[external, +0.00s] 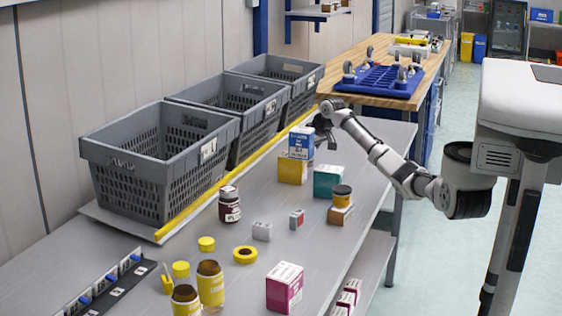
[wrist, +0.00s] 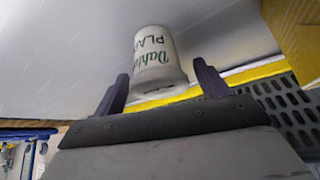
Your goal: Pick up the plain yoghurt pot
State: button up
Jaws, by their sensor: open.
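The plain yoghurt pot (wrist: 157,62) is white with green and dark lettering and shows in the wrist view. It lies between the two fingers of my gripper (wrist: 161,88), one finger on each side. In the external view my gripper (external: 325,130) is low over the grey table, behind and beside the blue and white box (external: 301,141). I cannot make out the pot in the external view.
The blue and white box stands on a yellow box (external: 292,169), close to my gripper. A teal box (external: 327,181) is nearer. Grey crates (external: 125,177) line the left, behind a yellow strip (external: 205,197). Jars and small boxes stand on the table's near part.

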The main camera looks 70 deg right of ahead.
jog(key=shift+w+d+f, duration=0.1)
jog(key=shift+w+f, duration=0.1)
jog(key=shift+f, duration=0.2)
jog(key=c, duration=1)
jog(key=shift+r, duration=0.1)
